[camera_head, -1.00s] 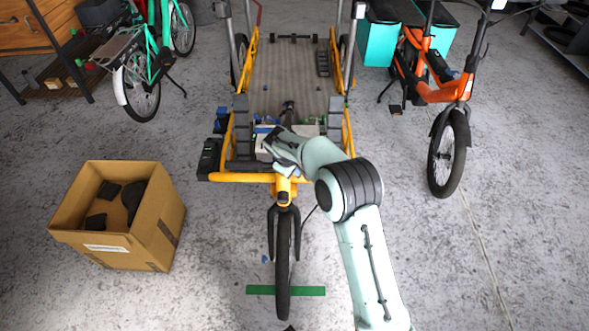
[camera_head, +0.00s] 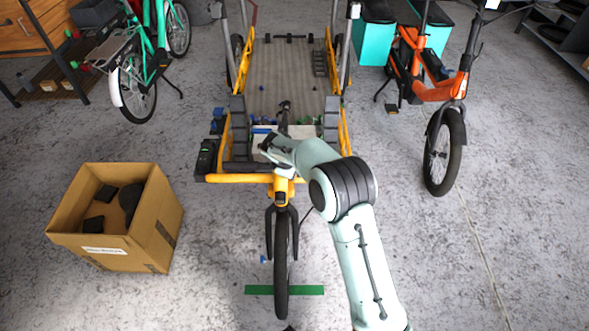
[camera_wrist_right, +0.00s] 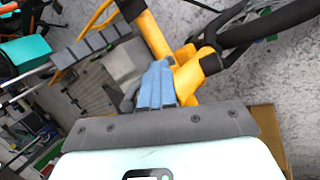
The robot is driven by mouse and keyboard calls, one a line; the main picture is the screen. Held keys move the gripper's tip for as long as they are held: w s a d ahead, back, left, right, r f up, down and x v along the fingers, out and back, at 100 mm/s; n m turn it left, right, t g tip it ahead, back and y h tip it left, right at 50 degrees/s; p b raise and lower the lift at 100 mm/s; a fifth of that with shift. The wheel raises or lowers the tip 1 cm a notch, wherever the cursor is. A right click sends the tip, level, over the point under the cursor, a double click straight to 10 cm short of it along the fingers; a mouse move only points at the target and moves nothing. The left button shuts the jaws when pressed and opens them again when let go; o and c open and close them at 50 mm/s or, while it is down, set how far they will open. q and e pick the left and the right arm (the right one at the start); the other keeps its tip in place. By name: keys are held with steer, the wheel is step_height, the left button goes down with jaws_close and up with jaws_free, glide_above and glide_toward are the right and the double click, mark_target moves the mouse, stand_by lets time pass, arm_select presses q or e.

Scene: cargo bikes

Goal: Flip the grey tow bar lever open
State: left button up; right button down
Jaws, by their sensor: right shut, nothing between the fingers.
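The yellow cargo bike's front frame (camera_head: 235,178) shows in the head view, with its crossbar above the front wheel. My right gripper (camera_wrist_right: 157,84) shows in the wrist view as pale blue fingertips, shut and empty, close beside the yellow tube joint (camera_wrist_right: 195,72). I cannot tell whether they touch it. In the head view my right arm covers the middle of this crossbar area, and the fingers are mostly hidden. A small grey part (camera_wrist_right: 130,96) lies just left of the fingertips; I cannot tell whether it is the tow bar lever. My left gripper is not in view.
An open cardboard box (camera_head: 155,225) with dark parts stands on the floor at left. The bike's flat cargo bed (camera_head: 285,80) lies behind the arm. An orange bike (camera_head: 440,95) stands at right and a green bike (camera_head: 150,60) at back left.

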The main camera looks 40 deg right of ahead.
steer(key=shift+s+d+r+n+h, duration=0.1)
steer(key=shift+s+d+n+h, duration=0.25)
steer(key=shift+n, duration=0.3)
steer(key=shift+d+n+h, duration=0.15)
steer(key=shift+d+n, duration=0.25)
steer(key=shift+n, duration=0.25)
steer(key=shift+d+r+n+t+h, duration=0.2)
steer(key=shift+d+n+h, duration=0.15)
steer(key=shift+n, duration=0.55)
steer(key=shift+d+r+n+t+h, duration=0.25)
steer(key=shift+d+n, duration=0.25)
steer(key=shift+n, duration=0.4)
steer(key=shift+d+r+n+t+h, duration=0.15)
steer(key=shift+d+n+h, duration=0.2)
steer(key=shift+n, duration=0.55)
steer(key=d+n+t, duration=0.1)
steer(key=n, duration=0.1)
steer(key=w+r+n, duration=0.1)
steer(key=n, duration=0.2)
steer(key=d+r+n+t+h+b, duration=0.1)
steer(key=n, duration=0.2)
steer(key=shift+w+d+r+t, duration=0.15)
steer(key=shift+w+d+t, duration=0.15)
steer(key=shift+w+d, duration=0.05)
steer(key=shift+a, duration=0.1)
steer(key=shift+w+a+p, duration=0.3)
steer(key=shift+w+a, duration=0.2)
steer(key=shift+w, duration=0.1)
